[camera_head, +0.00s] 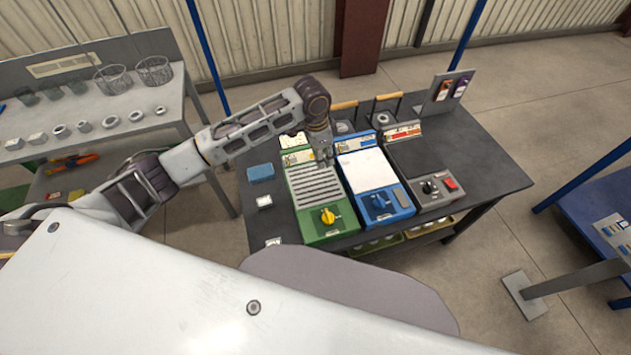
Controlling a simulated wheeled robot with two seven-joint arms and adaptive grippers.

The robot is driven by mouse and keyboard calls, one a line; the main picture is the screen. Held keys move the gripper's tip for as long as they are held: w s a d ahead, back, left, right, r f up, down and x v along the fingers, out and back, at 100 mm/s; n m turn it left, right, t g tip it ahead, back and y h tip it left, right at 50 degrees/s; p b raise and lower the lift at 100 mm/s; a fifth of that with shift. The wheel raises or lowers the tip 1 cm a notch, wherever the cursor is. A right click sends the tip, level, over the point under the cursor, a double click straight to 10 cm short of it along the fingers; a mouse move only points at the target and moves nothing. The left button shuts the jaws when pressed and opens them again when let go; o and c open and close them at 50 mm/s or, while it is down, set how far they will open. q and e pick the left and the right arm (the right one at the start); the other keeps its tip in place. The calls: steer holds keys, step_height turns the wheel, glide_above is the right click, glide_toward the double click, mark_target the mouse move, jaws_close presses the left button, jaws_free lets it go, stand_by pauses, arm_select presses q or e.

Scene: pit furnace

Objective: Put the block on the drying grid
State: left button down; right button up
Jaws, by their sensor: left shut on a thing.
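My left gripper (326,158) comes in from the left and points down over the back part of the green unit (318,228). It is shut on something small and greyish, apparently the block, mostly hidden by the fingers. The drying grid seems to be the slatted grey top (315,188) of the green unit, just below and in front of the gripper. I cannot tell whether the held thing touches it. My right gripper is not in view.
A blue sponge-like piece (261,172) and a small white piece (264,202) lie left of the green unit. A blue unit (378,200) with a white top and a grey control box (434,190) stand to its right. The dark table (480,165) is clear at right.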

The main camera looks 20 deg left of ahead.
arm_select(q)
glide_above(323, 180)
step_height(323, 180, down, 5)
steer(key=shift+s+a+f, duration=0.15)
steer(key=shift+f, duration=0.4)
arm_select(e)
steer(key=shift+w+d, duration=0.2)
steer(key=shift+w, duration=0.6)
arm_select(q)
steer(key=shift+f, duration=0.1)
steer(key=shift+f, duration=1.8)
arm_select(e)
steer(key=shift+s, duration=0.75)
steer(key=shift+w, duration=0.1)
arm_select(q)
steer(key=c, duration=1.1)
jaws_free()
steer(key=shift+f, duration=0.15)
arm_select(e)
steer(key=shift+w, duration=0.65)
